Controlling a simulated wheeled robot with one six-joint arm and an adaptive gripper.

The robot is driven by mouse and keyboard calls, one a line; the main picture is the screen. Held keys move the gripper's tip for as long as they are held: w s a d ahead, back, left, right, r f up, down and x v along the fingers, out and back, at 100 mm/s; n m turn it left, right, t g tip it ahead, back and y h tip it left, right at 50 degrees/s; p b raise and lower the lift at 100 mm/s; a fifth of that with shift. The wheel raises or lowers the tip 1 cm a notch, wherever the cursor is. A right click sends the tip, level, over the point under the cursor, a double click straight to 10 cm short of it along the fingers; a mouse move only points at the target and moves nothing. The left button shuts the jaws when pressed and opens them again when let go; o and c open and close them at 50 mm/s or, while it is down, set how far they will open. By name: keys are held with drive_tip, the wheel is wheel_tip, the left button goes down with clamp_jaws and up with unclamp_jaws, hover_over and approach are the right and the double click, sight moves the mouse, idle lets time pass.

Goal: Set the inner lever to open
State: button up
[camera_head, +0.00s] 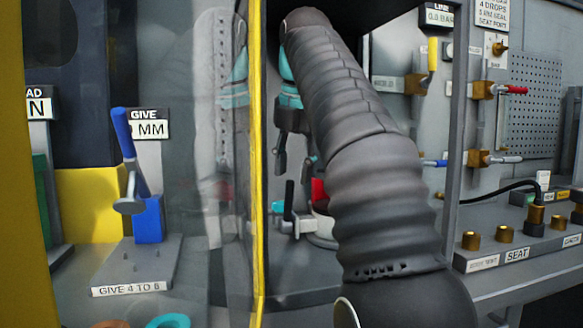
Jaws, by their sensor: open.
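My gripper (290,165) hangs pointing down behind the yellow-edged clear panel, below a teal band at my wrist. Its dark fingers are apart and empty, though my arm covers part of the view to their right. Below the fingertips stands a small upright black lever (289,200), with a gap between it and the gripper. A red part (319,191) and a teal part (277,206) sit beside this lever, low on a grey fitting. My arm partly hides this fitting. I cannot tell for sure which part is the inner lever, or its setting.
The yellow-edged clear panel (257,180) stands left of my arm and carries reflections. A blue-handled stand (148,215) with a "GIVE 4 TO 8" plate is at left. Valves with yellow (432,55) and red (514,89) handles line the right wall, above a bench with brass fittings (504,234).

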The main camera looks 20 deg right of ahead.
drive_tip(key=s, duration=1)
drive_tip(key=shift+s, duration=0.3)
